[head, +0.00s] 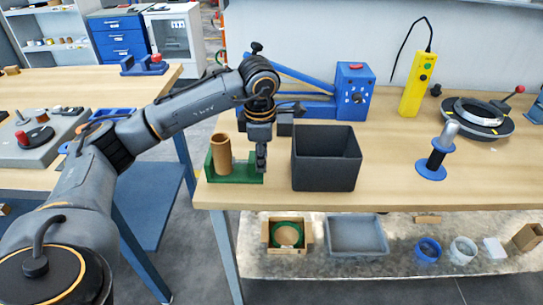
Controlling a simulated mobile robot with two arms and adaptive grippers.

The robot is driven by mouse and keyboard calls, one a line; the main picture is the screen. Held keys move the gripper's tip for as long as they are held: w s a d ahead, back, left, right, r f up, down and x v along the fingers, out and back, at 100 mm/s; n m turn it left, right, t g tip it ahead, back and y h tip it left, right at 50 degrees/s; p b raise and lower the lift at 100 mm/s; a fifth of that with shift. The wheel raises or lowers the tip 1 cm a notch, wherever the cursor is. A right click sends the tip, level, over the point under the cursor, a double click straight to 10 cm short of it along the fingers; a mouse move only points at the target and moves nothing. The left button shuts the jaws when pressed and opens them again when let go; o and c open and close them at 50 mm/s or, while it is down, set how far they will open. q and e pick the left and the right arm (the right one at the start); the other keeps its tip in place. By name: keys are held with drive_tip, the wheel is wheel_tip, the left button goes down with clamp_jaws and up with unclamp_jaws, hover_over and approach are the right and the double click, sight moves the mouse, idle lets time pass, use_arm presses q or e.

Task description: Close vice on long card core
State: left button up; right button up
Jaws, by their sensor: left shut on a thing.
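The long card core (221,155) is a brown tube. It stands upright at the left side of a low green vice (236,178) near the front left edge of the right-hand table. My left gripper (261,160) points down at the vice's right end, to the right of the core and apart from it. Its fingers are shut on a part of the vice; the fingers hide that part. I cannot tell whether the vice's jaws touch the core. My right gripper is not in view.
A dark open bin (326,172) stands close to the right of my left gripper. A blue machine (352,98) is behind it. A yellow pendant (416,85), a blue-based stand (431,168) and a round ring fixture (478,116) are further right. The table between bin and stand is clear.

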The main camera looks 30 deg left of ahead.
use_arm(q)
drive_tip(key=o, duration=0.7)
